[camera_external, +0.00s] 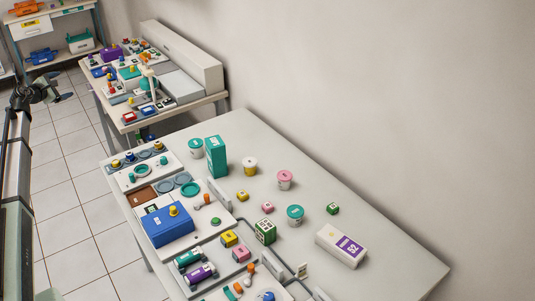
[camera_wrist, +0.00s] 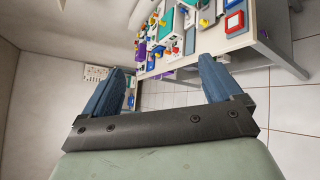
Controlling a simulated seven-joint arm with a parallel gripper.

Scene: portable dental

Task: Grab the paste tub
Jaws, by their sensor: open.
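Several small white tubs with coloured lids or bands stand on the near table: a teal-lidded tub (camera_external: 195,149) at the back left, a yellow-banded tub (camera_external: 249,167), a pink-lidded tub (camera_external: 285,180) and another teal-lidded tub (camera_external: 295,215). I cannot tell from any readable label which one is the paste tub. My gripper (camera_wrist: 162,85) is open and empty, its two blue fingers wide apart. It also shows in the external view (camera_external: 52,90) at the far left, in the air and well away from the tubs.
A teal box (camera_external: 216,157), a green box (camera_external: 265,232) and a white-purple box (camera_external: 341,246) stand near the tubs. Trays with a blue case (camera_external: 167,226) fill the table's left side. A cluttered second table (camera_external: 214,98) stands behind. The table's right part is mostly clear.

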